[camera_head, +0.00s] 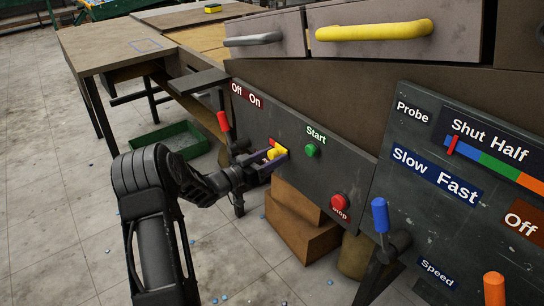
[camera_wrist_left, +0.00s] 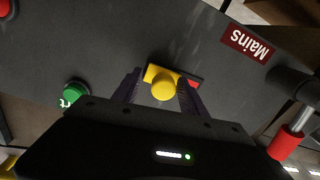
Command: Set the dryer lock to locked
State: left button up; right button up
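A yellow knob (camera_head: 279,152) with a small red patch beside it sits on the dark upright panel. No label naming it as the dryer lock is readable. My left gripper (camera_head: 273,155) is at this knob. In the left wrist view the round yellow knob (camera_wrist_left: 163,88) lies between the two fingers of my left gripper (camera_wrist_left: 161,84). The fingers stand apart, one on each side; a gap shows on the left side, and I cannot tell whether the right finger touches. The red patch (camera_wrist_left: 193,83) shows behind the right finger. My right gripper is not in view.
A green Start button (camera_head: 312,150) and a red stop button (camera_head: 340,202) are right of the knob. A red-handled lever (camera_head: 223,122) stands to the left, under the Off/On labels. A second panel (camera_head: 400,150) with a blue-handled lever (camera_head: 380,215) is at right.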

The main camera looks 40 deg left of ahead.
pick_arm(q)
jog(key=shift+a, duration=0.1)
jog(key=shift+s+a, duration=0.2)
jog(key=shift+s, duration=0.35)
jog(key=v, duration=0.6)
jog(key=shift+s+p, duration=0.35)
jog(key=shift+p, duration=0.05)
